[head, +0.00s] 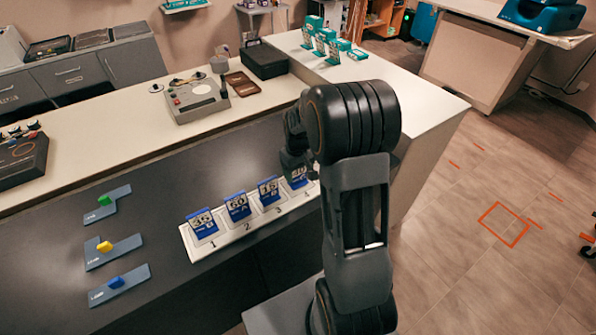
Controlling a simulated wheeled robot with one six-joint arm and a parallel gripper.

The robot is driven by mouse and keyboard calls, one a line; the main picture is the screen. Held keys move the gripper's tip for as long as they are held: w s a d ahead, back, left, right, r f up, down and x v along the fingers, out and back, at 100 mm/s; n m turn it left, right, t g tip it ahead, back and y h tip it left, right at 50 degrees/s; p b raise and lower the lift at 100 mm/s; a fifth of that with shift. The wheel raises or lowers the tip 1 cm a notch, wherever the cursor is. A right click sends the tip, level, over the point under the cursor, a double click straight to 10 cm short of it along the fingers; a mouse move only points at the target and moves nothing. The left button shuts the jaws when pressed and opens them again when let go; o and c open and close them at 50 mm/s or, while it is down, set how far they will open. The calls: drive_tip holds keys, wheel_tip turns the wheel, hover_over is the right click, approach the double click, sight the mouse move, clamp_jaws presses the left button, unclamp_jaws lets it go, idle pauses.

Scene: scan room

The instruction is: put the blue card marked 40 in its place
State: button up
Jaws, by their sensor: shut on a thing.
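A white strip (222,240) with numbered places lies along the front edge of the dark counter. Blue cards stand at places 1 (202,222), 2 (238,206) and 3 (269,190). The second reads 60 and the third seems to read 15; the first is hard to read. My gripper (296,168) points down over the right end of the strip, shut on another blue card (298,182) at place 4. That card's number is hidden, and I cannot tell whether it touches the strip.
Left on the counter are grey plates with a green block (104,200), a yellow block (104,247) and a blue block (116,282). A control box (196,98) and a black case (264,61) stand behind. Teal boxes (325,42) stand on the white counter.

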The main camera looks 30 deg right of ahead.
drive_tip(key=shift+f, duration=0.25)
drive_tip(key=shift+f, duration=0.15)
drive_tip(key=o, duration=1)
drive_tip(key=shift+c, duration=0.2)
wheel_tip(320, 180, up, 12)
drive_tip(key=shift+f, duration=0.1)
drive_tip(key=s+a+r+t, duration=0.1)
drive_tip(key=s+a, duration=0.4)
drive_tip(key=s, duration=0.3)
drive_tip(key=s+a+r+m+t, duration=0.1)
drive_tip(key=s+a+t, duration=0.1)
drive_tip(key=s+a, duration=0.3)
drive_tip(key=s, duration=0.3)
